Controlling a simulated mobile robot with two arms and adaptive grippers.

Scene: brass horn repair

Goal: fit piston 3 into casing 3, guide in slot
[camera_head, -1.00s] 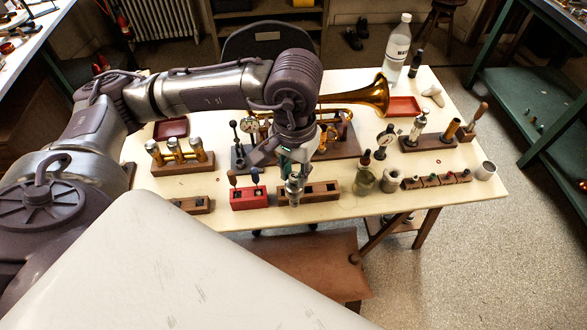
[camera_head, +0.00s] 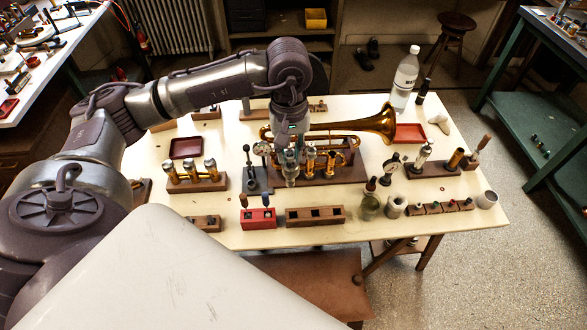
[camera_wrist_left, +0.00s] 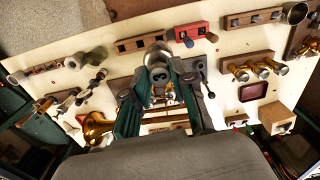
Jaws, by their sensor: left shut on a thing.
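My left gripper (camera_head: 291,158) points down over the left part of the brass horn's valve block. It is shut on a silver piston (camera_head: 291,178), which hangs upright. The piston also shows end-on between the fingers in the left wrist view (camera_wrist_left: 158,72). The brass horn (camera_head: 362,125) lies on a dark wooden stand (camera_head: 345,176), its bell to the right. Two brass casings (camera_head: 310,160) stand just right of the piston. Any casing behind the gripper is hidden. I cannot tell whether the piston's lower end is in a casing or in front of it. The guide and slot are too small to see. My right gripper is out of view.
A wooden block with square holes (camera_head: 315,216) and a red block (camera_head: 258,219) with small tools lie in front. A rack of brass-and-silver cylinders (camera_head: 196,176) stands left. A dial gauge on a stand (camera_head: 252,170) is close left of the gripper. Bottles and jars stand right.

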